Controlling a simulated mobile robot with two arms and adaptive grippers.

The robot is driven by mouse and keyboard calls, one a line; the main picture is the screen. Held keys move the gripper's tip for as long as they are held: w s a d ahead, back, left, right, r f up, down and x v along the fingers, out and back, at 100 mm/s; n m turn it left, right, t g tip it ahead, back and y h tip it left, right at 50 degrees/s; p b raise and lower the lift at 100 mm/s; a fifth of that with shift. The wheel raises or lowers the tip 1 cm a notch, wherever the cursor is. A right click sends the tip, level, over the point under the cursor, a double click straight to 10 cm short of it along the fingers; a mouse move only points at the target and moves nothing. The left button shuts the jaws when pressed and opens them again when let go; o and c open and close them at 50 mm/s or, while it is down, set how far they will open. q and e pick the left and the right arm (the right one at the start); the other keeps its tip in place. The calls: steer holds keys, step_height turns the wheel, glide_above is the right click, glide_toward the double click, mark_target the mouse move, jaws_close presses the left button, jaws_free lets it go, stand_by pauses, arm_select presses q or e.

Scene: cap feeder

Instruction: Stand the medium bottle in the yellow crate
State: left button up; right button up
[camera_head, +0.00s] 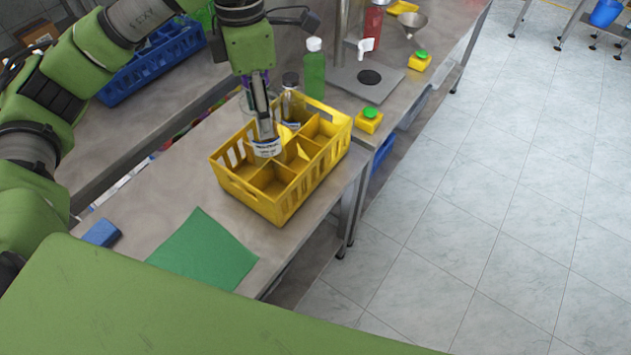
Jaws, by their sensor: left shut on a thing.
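The yellow crate (277,208) stands on the steel bench near its right edge and has several open compartments. My left gripper (265,132) comes down from above over the crate's left side. It is shut on the medium bottle (267,149), a clear bottle with a white label. The bottle is roughly upright at a left-hand compartment. Its top is hidden by the fingers and its base by the crate, so I cannot tell whether it touches the crate floor. My right gripper is not in view.
A clear dark-capped bottle (290,82) stands close to the crate's far side. Beyond it are a green bottle (314,75) and a yellow box with a green button (369,121). A green mat (205,253) and blue block (102,233) lie nearer. A blue crate (150,68) stands left.

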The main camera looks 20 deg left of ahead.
mark_target(268, 167)
arm_select(q)
steer(key=f, duration=0.3)
steer(key=shift+s+a+f, duration=0.1)
steer(key=shift+a+f, duration=0.15)
steer(key=shift+f, duration=0.15)
step_height(268, 167, down, 9)
steer(key=p, duration=0.3)
steer(key=shift+f, duration=0.65)
step_height(268, 167, down, 2)
steer(key=shift+f+p, duration=0.2)
steer(key=shift+p, duration=0.35)
steer(key=shift+f, duration=0.5)
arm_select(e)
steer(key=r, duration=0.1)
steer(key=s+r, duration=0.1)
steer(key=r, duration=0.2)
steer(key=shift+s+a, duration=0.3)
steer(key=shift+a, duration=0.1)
